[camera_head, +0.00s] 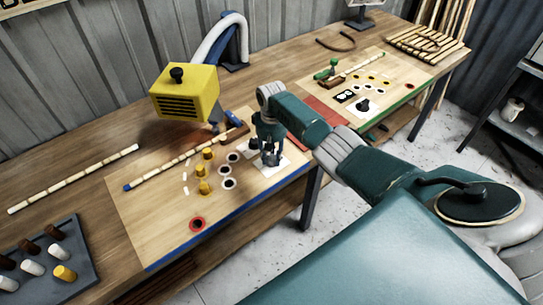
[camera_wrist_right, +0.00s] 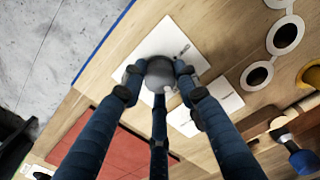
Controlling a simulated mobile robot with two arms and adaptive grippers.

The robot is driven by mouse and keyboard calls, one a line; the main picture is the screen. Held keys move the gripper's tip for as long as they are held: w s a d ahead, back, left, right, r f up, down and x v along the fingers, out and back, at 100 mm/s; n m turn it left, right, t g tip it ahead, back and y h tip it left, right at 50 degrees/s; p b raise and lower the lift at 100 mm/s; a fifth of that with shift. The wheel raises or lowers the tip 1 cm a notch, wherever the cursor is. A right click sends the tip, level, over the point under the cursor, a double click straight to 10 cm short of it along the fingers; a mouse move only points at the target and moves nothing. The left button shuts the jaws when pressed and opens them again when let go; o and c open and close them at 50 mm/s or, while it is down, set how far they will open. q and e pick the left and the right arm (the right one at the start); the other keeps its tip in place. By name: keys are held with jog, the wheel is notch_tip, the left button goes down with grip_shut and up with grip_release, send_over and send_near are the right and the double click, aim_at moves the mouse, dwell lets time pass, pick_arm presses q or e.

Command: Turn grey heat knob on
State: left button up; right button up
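The grey heat knob (camera_wrist_right: 160,73) is a round grey dome on a white card (camera_wrist_right: 184,44) in the right wrist view. My right gripper (camera_wrist_right: 158,80) has its three dark fingers around the knob, with the tips against its sides. In the head view my right gripper (camera_head: 266,156) points down over the white card (camera_head: 270,168) at the right end of the near board; its fingers mostly hide the knob there. My left gripper is not in view.
A yellow heater box (camera_head: 186,96) stands behind the board. Yellow pegs (camera_head: 204,187) and ringed holes (camera_head: 229,184) lie left of my right gripper. A rattan pole (camera_head: 185,158) lies along the board's back. A red panel (camera_head: 322,116) is to the right.

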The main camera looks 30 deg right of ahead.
aim_at(272, 158)
jog(key=o, duration=0.3)
jog(key=shift+o, duration=0.2)
jog(key=shift+r, duration=0.15)
notch_tip(272, 158, up, 12)
jog(key=shift+f, duration=0.2)
dwell(0.4)
